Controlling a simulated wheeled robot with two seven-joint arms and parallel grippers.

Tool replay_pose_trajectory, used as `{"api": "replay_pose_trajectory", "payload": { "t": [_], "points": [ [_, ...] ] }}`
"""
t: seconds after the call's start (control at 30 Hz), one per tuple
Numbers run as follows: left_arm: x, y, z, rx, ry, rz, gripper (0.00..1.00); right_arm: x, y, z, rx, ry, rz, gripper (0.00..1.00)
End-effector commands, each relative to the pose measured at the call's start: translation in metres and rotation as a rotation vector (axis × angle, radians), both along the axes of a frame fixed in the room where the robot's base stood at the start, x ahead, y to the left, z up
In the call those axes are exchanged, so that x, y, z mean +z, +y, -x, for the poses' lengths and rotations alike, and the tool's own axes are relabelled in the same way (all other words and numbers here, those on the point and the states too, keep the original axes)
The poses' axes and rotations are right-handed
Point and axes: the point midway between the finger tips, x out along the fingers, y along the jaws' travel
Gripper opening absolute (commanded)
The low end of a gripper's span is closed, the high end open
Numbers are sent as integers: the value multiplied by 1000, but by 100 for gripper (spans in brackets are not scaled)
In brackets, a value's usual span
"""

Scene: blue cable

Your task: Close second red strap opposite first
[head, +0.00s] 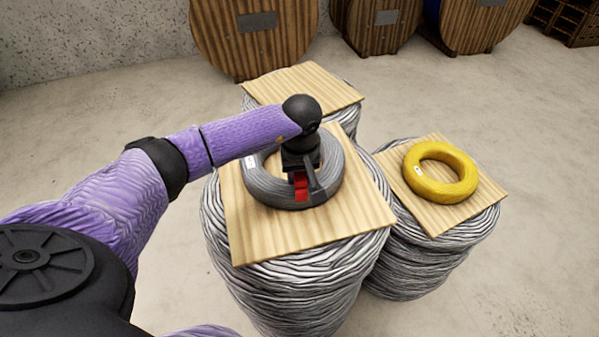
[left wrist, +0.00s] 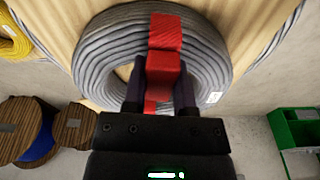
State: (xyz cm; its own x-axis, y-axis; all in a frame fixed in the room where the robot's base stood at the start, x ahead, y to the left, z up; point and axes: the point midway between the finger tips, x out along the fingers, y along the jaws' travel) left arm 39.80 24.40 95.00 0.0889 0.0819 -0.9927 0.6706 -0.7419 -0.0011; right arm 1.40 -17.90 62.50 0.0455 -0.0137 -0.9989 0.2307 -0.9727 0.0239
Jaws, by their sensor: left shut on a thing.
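A grey cable coil (head: 262,188) lies flat on a square wooden board (head: 240,228) on top of a wrapped grey stack. A red strap (head: 301,187) is at the coil's near side in the head view. My left gripper (head: 303,190) is over the coil with its fingers pointing down. In the left wrist view my left gripper (left wrist: 161,88) is shut on the red strap (left wrist: 163,58), which crosses the grey coil (left wrist: 103,50). The gripper hides part of the strap, so I cannot tell whether it is fastened. My right gripper is out of view.
A yellow coil (head: 440,173) lies on another board (head: 481,203) at the right. A third board (head: 290,84) behind is bare where visible. Large wooden spools (head: 257,45) stand along the back. Open floor (head: 500,285) lies at the right front.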

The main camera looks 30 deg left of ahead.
Motion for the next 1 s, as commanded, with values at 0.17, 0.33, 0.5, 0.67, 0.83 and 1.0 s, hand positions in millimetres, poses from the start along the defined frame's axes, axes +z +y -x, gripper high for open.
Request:
{"api": "replay_pose_trajectory", "payload": {
  "t": [0.17, 0.33, 0.5, 0.67, 0.83, 1.0],
  "points": [
    [-4, 0, 0, 0, 0, 0, 0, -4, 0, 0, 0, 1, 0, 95],
    [-3, 0, 0, 0, 0, 0, 0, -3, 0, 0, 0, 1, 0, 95],
    [-5, 0, 0, 0, 0, 0, 0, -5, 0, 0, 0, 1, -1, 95],
    [-10, 0, 0, 0, 0, 0, 0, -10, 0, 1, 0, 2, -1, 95],
    [-11, 0, 0, 0, -1, 1, 0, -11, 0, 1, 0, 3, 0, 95],
    [-6, 0, 0, 0, -1, 0, 0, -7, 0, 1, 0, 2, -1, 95]
  ]
}}
